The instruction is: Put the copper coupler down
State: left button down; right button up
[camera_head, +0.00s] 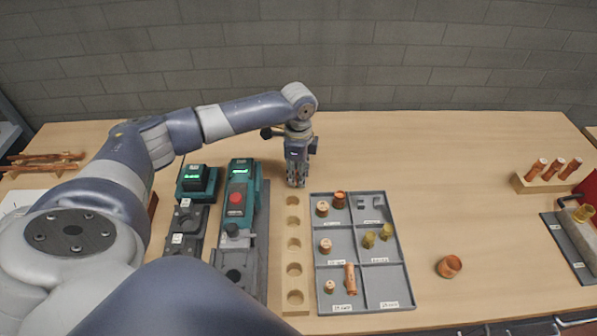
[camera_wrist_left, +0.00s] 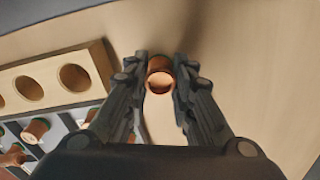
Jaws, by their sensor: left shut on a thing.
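My left gripper (camera_head: 297,183) points down just behind the far end of the wooden block with holes (camera_head: 304,221). In the left wrist view the gripper (camera_wrist_left: 161,82) is shut on a copper coupler (camera_wrist_left: 159,80), a short ring held between the fingertips. The open end of the coupler faces the camera. In the head view the fingers hide most of this coupler. I cannot tell how high it is above the table. Another short copper fitting (camera_head: 449,266) stands alone on the table, right of the grey tray. My right gripper is not in view.
The grey compartment tray (camera_head: 344,268) holds several copper and brass fittings. A green-and-grey machine (camera_head: 240,205) stands left of the block. At the right are a wooden rack (camera_head: 548,188) with copper pieces and a grey mat. The table behind the tray is clear.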

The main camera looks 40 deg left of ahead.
pick_arm(q)
jog(key=c, duration=1.6)
grip_release()
jog(key=shift+f, duration=0.1)
jog(key=shift+c, duration=0.2)
jog(key=shift+o, duration=1.4)
